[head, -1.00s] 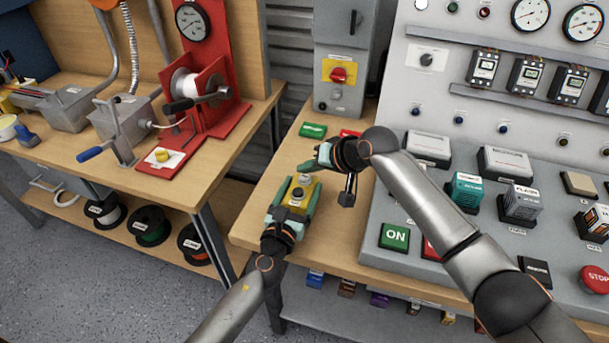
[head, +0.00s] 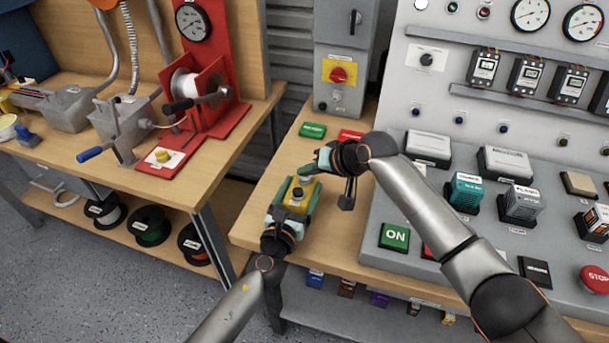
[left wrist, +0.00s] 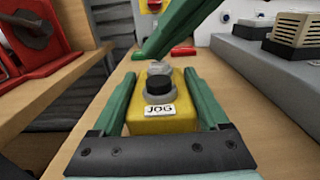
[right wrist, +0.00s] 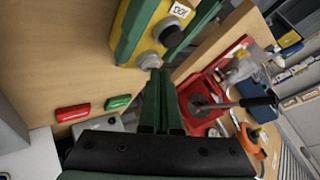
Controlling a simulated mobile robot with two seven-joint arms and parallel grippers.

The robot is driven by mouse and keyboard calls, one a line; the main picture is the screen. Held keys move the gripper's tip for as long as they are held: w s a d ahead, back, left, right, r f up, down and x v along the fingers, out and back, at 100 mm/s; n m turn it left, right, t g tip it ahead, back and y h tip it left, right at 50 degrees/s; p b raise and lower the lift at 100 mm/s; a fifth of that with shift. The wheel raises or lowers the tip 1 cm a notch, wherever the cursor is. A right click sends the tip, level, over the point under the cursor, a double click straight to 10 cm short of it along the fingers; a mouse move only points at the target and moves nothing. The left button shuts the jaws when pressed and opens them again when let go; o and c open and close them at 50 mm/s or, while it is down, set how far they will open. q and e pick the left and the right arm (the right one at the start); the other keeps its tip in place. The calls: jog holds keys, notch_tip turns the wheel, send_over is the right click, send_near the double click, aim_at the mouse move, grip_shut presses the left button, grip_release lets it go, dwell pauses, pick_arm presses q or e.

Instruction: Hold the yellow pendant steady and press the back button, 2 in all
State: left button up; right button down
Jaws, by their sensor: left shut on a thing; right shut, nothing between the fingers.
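The yellow pendant (head: 297,197) sits between the green fingers of my left gripper (head: 296,192), at the front left of the right bench. The left wrist view shows its JOG label (left wrist: 160,110), a dark front button (left wrist: 159,86) and a grey back button (left wrist: 160,68). My right gripper (head: 306,171) is shut and empty, with its fingertips just over the pendant's back end. In the right wrist view its closed fingertips (right wrist: 158,76) are right by the back button (right wrist: 149,59). I cannot tell whether they touch it.
A green block (head: 313,130) and a red block (head: 350,134) lie on the bench behind the right gripper. The sloped grey control panel (head: 372,232), with an ON button (head: 395,236), stands to the right. A gap separates the left workbench (head: 190,190).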

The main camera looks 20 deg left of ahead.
jog(key=shift+f, duration=0.2)
dwell(0.3)
jog(key=shift+r, duration=3.5)
dwell(0.4)
notch_tip(320, 180, up, 4)
jog(key=shift+f, duration=0.15)
jog(key=shift+f, duration=0.1)
